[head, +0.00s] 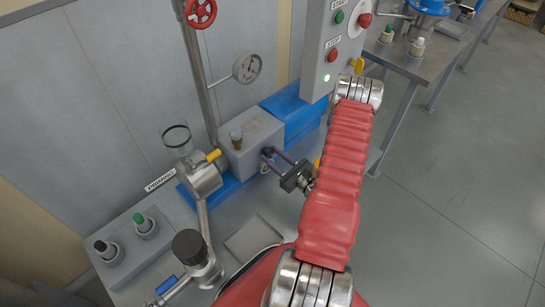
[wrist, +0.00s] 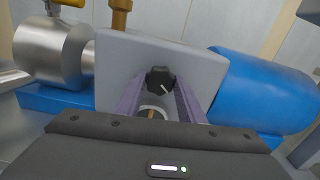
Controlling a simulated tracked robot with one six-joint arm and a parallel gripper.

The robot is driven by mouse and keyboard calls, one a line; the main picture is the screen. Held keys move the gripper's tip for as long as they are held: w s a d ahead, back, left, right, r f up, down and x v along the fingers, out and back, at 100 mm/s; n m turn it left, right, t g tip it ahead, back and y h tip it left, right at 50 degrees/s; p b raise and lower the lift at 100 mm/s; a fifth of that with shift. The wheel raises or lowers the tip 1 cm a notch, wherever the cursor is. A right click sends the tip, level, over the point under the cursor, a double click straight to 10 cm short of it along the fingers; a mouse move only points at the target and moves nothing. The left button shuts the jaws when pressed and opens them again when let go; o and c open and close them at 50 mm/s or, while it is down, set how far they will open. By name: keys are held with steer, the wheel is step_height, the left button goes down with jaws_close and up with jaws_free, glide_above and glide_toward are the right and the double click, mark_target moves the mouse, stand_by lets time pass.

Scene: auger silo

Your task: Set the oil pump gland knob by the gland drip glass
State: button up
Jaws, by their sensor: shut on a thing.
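The gland knob (wrist: 160,79) is black and lobed with a white pointer line, on the front of the grey pump housing (wrist: 125,75). The line points down and right in the wrist view. My gripper (wrist: 163,82) has its two purple fingers closed on the knob from both sides. In the head view my gripper (head: 268,158) reaches the housing front, and the knob is mostly hidden there. Below the knob, between the fingers, a pale round rim (wrist: 153,110) shows with something brownish inside; it may be the drip glass. Its lower part is hidden by my gripper body, and drops cannot be made out.
A glass cup (head: 177,138) stands over a steel cylinder (head: 203,179) by a PRIMING label (head: 160,180). A blue motor (head: 297,113) is right of the housing. A START/STOP panel (head: 333,50) rises behind. A black knob (head: 189,245) stands in front.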

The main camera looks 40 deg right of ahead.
steer(key=shift+m, duration=0.4)
steer(key=m, duration=0.9)
steer(key=shift+d, duration=0.15)
steer(key=shift+f+m, duration=0.1)
steer(key=shift+m, duration=0.2)
steer(key=o, duration=1)
steer(key=shift+o, duration=0.2)
steer(key=shift+s, duration=0.1)
steer(key=s, duration=1.3)
steer(key=shift+s+d, duration=0.15)
steer(key=shift+s, duration=0.15)
